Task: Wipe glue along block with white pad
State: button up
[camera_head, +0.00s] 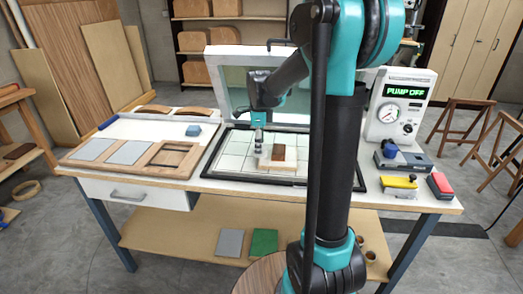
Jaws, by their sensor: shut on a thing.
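My gripper (258,143) points down over the left part of the black-framed press bed (225,172). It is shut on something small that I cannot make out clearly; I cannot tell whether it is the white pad. A pale block (287,166) with a brown top (278,152) sits on the bed just right of the gripper. The gripper appears beside the block; I cannot tell whether they touch. No glue can be made out at this size.
A clear lid (225,85) stands open behind the bed.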

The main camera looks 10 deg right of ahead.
jog(key=shift+a+r, duration=0.25)
jog(key=shift+r, duration=3.7)
